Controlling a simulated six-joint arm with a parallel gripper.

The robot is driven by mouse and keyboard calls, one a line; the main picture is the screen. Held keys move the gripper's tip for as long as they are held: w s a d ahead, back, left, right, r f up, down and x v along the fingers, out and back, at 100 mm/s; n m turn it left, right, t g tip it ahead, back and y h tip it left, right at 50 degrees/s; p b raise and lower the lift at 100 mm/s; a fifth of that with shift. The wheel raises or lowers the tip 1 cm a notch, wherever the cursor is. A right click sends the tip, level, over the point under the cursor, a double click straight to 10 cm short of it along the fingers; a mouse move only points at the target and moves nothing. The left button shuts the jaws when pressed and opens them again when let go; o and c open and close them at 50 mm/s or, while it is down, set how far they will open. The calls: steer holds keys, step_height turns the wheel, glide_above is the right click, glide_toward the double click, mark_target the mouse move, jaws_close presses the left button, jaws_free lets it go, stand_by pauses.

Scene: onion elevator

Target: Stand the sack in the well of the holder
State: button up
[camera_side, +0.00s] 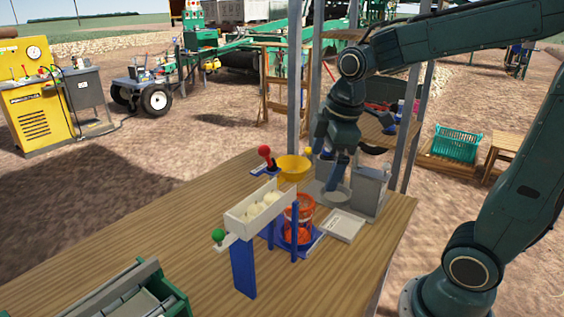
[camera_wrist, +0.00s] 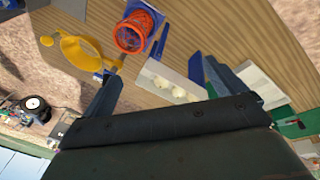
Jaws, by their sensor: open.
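The orange-red mesh sack (camera_side: 298,222) stands upright, open mouth up, on a blue base (camera_side: 312,244) that looks like the holder; I cannot tell how its bottom sits there. The sack (camera_wrist: 138,30) and part of the blue base (camera_wrist: 157,33) also show at the top of the wrist view. My gripper (camera_side: 335,186) points down behind and to the right of the sack in the side view, apart from it. In the wrist view my gripper (camera_wrist: 165,85) has its fingers wide apart with nothing between them.
A white trough (camera_side: 240,226) with pale onions (camera_side: 262,205) stands on blue legs in front of the sack. A grey box (camera_side: 370,191) stands right.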

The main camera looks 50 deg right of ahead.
steer(key=s+a+r+m+t, duration=0.2)
steer(key=s+a+m, duration=0.2)
steer(key=s+m, duration=0.5)
steer(key=shift+s+t, duration=0.4)
steer(key=shift+s, duration=1.1)
